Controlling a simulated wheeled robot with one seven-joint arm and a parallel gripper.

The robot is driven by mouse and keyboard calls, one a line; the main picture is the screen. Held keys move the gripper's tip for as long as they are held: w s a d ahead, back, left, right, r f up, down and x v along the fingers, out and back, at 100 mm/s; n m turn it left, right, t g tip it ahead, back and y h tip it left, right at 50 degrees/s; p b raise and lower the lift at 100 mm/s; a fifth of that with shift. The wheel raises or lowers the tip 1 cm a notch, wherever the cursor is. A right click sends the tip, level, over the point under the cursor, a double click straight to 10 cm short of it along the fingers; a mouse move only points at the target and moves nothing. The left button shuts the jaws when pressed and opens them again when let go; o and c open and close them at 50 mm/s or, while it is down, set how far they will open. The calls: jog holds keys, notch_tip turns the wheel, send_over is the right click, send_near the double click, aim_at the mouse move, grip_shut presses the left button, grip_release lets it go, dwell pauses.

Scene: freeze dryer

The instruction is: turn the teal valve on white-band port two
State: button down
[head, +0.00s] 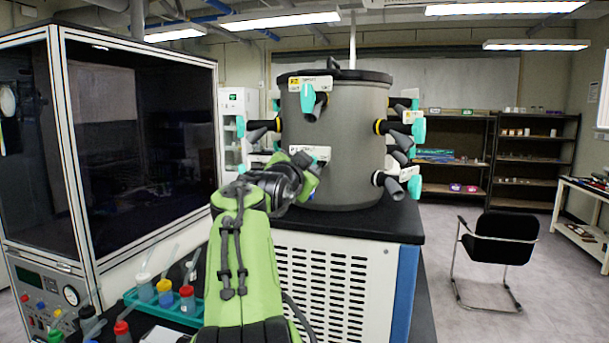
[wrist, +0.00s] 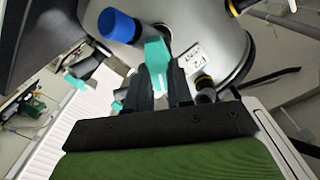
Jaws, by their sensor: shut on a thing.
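A grey drum (head: 335,120) with a black lid stands on the freeze dryer cabinet, with several dark ports carrying teal valves around it. My gripper (head: 308,168) reaches the lower front of the drum, below a white label (head: 310,152). In the wrist view my gripper (wrist: 161,72) is shut on a teal valve (wrist: 156,58), which sits between its two black fingers. A white label (wrist: 195,56) is beside it on the drum, its writing too small to read surely. The held valve's port band is not clear, and my arm and gripper hide much of that port.
A port with a blue end (wrist: 120,26) is close to my fingers in the wrist view. A glass-fronted cabinet (head: 135,140) stands at left. A teal rack (head: 180,308) of bottles is beside my arm. A black chair (head: 500,240) stands on open floor at right.

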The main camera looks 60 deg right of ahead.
jog(key=m+b, duration=0.1)
jog(key=m, duration=0.4)
jog(key=shift+s+f, duration=0.1)
jog(key=shift+m+b, duration=0.3)
dwell(0.4)
jog(key=c, duration=1)
grip_release()
jog(key=s+a+b, duration=0.2)
jog(key=a, duration=1.3)
jog(key=shift+s+a+b, duration=0.2)
jog(key=shift+a+b, duration=0.05)
jog(key=shift+b, duration=0.05)
